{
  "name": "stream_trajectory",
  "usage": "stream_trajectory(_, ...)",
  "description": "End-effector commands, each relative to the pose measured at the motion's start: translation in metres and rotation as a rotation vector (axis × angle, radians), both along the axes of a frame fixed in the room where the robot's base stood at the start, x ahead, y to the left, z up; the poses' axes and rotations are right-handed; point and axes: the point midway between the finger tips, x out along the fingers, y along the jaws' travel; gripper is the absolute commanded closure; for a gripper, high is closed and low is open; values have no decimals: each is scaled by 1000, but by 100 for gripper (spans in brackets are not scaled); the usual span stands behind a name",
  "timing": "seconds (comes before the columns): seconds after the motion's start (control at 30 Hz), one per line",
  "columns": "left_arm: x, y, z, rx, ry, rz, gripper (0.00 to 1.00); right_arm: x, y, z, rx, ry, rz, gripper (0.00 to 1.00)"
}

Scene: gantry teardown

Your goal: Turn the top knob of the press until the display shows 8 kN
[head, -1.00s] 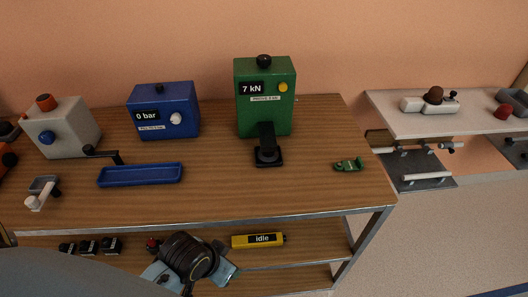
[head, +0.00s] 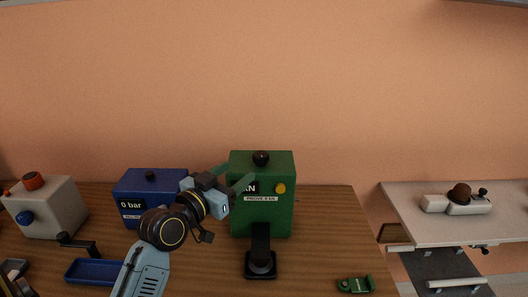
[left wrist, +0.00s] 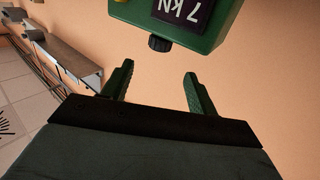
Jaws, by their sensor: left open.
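The green press (head: 276,219) stands on the wooden bench with a black top knob (head: 261,158). In the left wrist view the press (left wrist: 214,38) appears upside down, and its display (left wrist: 182,12) reads 7 kN. My left gripper (head: 235,176) is open and empty, in front of the press and just left of and below the knob. It partly hides the display (head: 251,188) in the head view. In the left wrist view the knob (left wrist: 159,44) lies beyond the open fingertips (left wrist: 160,78), apart from them. My right gripper is not in view.
A yellow button (head: 280,188) sits on the press front, and a black footed part (head: 261,262) stands before it. The blue 0 bar box (head: 140,180) is left of the press. A small green part (head: 356,284) lies front right. The space above the press is clear.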

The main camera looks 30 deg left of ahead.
Motion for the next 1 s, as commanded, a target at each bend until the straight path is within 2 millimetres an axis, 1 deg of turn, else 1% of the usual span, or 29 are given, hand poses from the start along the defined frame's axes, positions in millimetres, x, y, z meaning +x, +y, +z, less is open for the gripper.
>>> stream_trajectory(0.03,10,-1,2,-3,-3,-1,41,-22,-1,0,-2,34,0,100)
stream_trajectory(0.1,24,-1,2,-4,-3,0,41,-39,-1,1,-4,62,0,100)
stream_trajectory(0.17,36,-2,3,-2,-3,-1,41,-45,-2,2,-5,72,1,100)
stream_trajectory(0.27,56,-3,2,-3,-2,-1,41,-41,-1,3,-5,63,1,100)
stream_trajectory(0.43,86,-5,1,-2,0,-2,41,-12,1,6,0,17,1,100)
stream_trajectory(0.53,98,-5,1,-1,1,-1,41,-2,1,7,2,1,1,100)
stream_trajectory(0.7,109,-6,0,-1,2,-1,41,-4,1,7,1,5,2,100)
stream_trajectory(1.0,111,-6,0,0,1,-1,41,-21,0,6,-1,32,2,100)
